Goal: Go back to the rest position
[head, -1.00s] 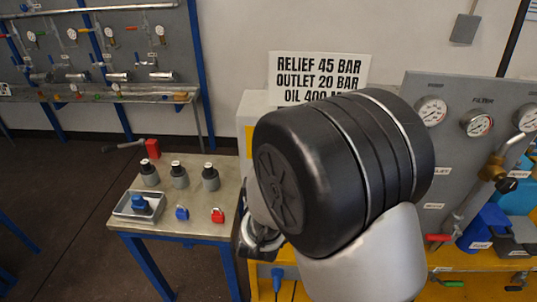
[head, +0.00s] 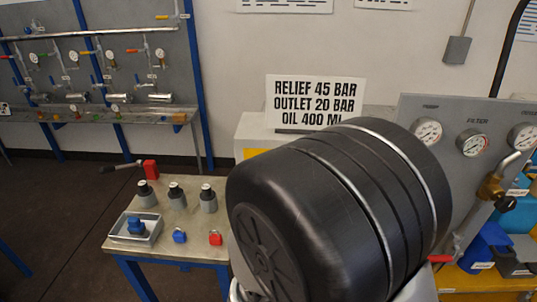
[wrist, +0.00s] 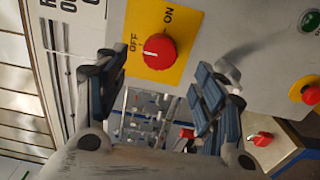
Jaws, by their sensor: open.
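My gripper (wrist: 158,92) shows in the wrist view with its two blue-padded fingers apart and nothing between them. A red rotary knob (wrist: 159,51) on a yellow OFF/ON plate lies beyond the fingertips; I cannot tell the gap to it. In the head view, my own arm's large black joint fills the middle and right, and the gripper is hidden behind or below it.
A sign (head: 314,103) stands behind my arm. A gauge panel (head: 455,175) is at right. Floor at far left is clear.

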